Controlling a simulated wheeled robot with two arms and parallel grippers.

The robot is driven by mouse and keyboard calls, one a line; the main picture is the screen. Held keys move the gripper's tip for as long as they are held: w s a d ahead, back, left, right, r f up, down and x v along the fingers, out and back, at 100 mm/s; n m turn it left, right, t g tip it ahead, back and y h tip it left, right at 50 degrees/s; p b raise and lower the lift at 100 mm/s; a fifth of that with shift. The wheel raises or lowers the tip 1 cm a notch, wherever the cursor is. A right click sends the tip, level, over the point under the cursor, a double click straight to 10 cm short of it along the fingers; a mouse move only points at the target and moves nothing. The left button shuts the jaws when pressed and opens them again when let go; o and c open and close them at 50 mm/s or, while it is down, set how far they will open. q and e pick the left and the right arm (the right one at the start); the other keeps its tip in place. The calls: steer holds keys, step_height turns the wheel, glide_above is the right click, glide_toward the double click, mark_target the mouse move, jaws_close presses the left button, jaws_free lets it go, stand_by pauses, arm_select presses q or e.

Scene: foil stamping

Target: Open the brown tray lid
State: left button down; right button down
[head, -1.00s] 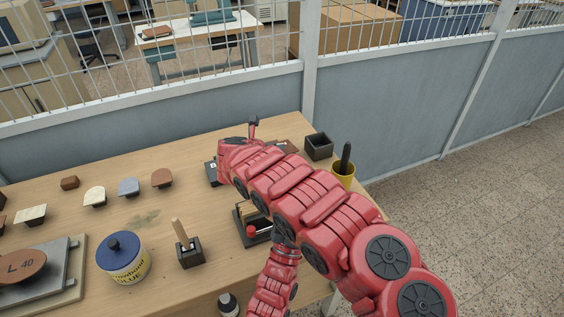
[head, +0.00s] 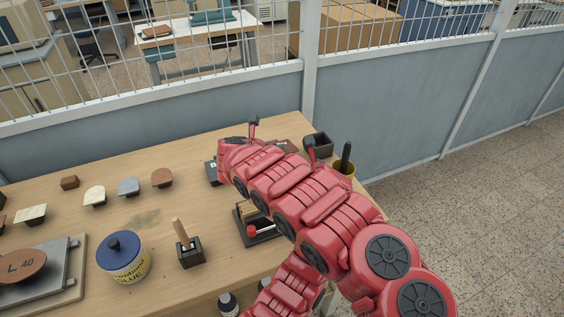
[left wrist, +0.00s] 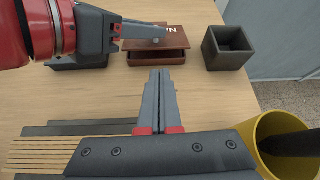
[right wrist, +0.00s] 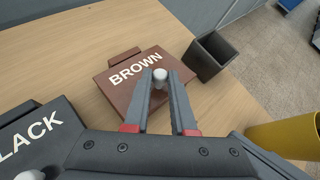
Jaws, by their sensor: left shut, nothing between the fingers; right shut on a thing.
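The brown tray (left wrist: 150,60) sits on the wooden table, with its lid (right wrist: 135,85) marked BROWN. A narrow dark gap shows between lid (left wrist: 172,42) and tray in the left wrist view. My right gripper (right wrist: 161,75) is shut on the pale round knob (right wrist: 160,77) of the lid. In the head view my right arm hides its fingers and most of the lid (head: 284,146). My left gripper (left wrist: 160,76) is shut and empty, in front of the tray and apart from it.
A tray marked BLACK (right wrist: 35,135) stands left of the brown one. An empty dark box (left wrist: 228,50) stands to its right. A yellow cup (left wrist: 262,130) with a dark handle in it is close to my left gripper. A blue-lidded glue pot (head: 123,260) stands farther left.

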steer(key=shift+a, duration=0.15)
arm_select(q)
steer(key=shift+g+y, duration=0.3)
steer(key=x, duration=0.6)
steer(key=a+x, duration=0.1)
steer(key=x, duration=0.2)
steer(key=shift+w+f, duration=0.1)
steer(key=shift+f, duration=0.1)
steer(key=shift+w+a+r, duration=0.1)
steer(key=shift+w+r, duration=0.1)
steer(key=shift+r, duration=0.7)
arm_select(e)
steer(key=c, duration=0.7)
jaws_free()
steer(key=shift+c, duration=0.2)
arm_select(q)
steer(key=shift+f, duration=0.1)
arm_select(e)
steer(key=shift+s+r, duration=0.1)
